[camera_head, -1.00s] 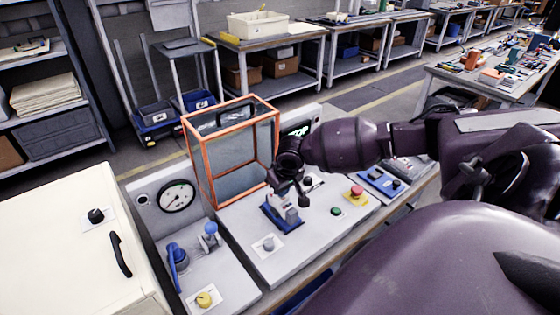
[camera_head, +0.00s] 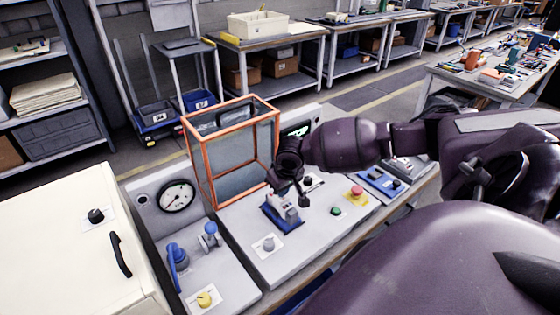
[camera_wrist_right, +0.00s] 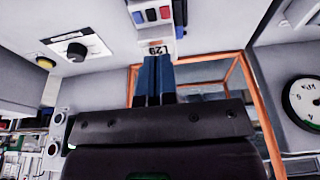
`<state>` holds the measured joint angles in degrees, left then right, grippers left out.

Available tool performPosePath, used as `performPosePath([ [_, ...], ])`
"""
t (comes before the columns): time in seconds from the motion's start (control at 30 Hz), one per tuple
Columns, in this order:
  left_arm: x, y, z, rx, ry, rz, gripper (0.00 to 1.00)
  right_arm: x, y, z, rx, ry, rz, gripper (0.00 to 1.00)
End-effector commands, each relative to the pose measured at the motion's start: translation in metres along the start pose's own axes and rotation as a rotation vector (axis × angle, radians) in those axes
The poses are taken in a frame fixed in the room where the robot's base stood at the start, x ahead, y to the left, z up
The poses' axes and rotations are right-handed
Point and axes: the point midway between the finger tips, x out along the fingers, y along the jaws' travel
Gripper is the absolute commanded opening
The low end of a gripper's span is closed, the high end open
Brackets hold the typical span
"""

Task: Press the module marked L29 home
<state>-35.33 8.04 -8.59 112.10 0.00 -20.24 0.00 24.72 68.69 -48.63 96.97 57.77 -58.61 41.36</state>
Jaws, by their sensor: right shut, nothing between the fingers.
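The module marked L29 shows in the right wrist view as a pale block (camera_wrist_right: 155,48) with its label just beyond my fingertips. In the head view, a small grey-white module (camera_head: 284,208) sits on a blue holder (camera_head: 276,219) on the light grey console; its label is too small to read there. My right gripper (camera_wrist_right: 154,60) is shut and empty, its blue fingers pointing at the module's labelled end. In the head view the right gripper (camera_head: 304,200) hangs just beside the module. I cannot tell whether the fingertips touch it. My left gripper is not in view.
An orange-framed clear box (camera_head: 240,150) stands behind the holder. A grey knob (camera_head: 268,243) is in front, a green button (camera_head: 336,211) and red button (camera_head: 356,191) to the right. A gauge panel (camera_head: 177,196) with blue-handled valves stands to the left.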

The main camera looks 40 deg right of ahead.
Motion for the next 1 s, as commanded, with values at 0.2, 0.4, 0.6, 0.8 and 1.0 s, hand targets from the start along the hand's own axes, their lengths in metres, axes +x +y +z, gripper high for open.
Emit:
performPosePath([
  [0.2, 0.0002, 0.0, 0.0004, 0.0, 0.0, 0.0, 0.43, 0.0014, 0.0, 0.0004, 0.0, 0.0, 0.0, 0.0],
  [0.4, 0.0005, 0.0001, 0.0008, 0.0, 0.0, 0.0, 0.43, 0.0038, 0.0, 0.001, 0.0, 0.0, 0.0, 0.0],
  [0.6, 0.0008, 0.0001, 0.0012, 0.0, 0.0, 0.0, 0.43, 0.0061, 0.0, 0.0016, 0.0, 0.0, 0.0, 0.0],
  [0.8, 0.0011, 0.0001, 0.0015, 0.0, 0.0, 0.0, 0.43, 0.0087, 0.0, 0.0024, 0.0, -0.001, 0.0, 0.0],
  [1.0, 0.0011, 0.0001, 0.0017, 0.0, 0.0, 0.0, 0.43, 0.0096, 0.0, 0.0027, 0.0, -0.001, 0.0, 0.0],
])
